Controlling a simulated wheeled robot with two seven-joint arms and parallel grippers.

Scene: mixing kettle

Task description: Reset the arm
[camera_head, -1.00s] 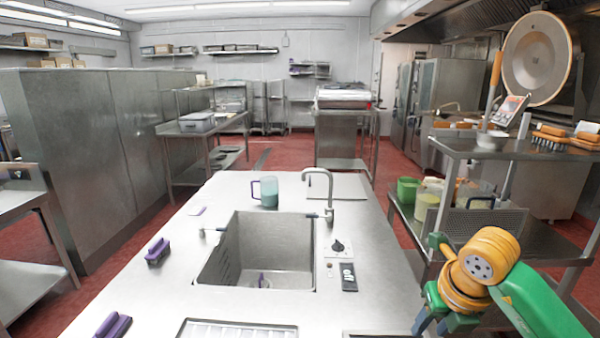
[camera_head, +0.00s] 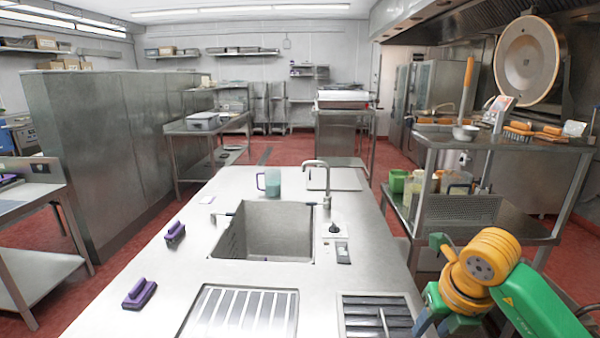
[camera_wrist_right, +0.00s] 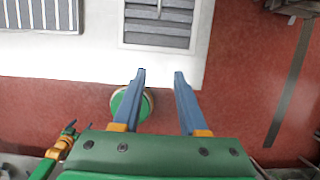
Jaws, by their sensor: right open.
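My right arm comes in at the lower right of the head view, and its gripper (camera_head: 432,316) points down beside the counter's near right corner, partly cut off. In the right wrist view the right gripper (camera_wrist_right: 161,74) has two blue fingers apart with nothing between them. The fingers point toward the counter's edge, above the red floor. A small green and orange arm end with blue tips, probably my left gripper (camera_wrist_right: 72,130), shows at the lower left of the wrist view. My left arm does not show in the head view.
The steel counter (camera_head: 190,262) has a sink (camera_head: 262,235), a tap (camera_head: 325,180), a teal-filled jug (camera_head: 271,183) and two purple-handled brushes (camera_head: 139,293). A shelf unit (camera_head: 480,152) with pots and brushes stands close to my right arm.

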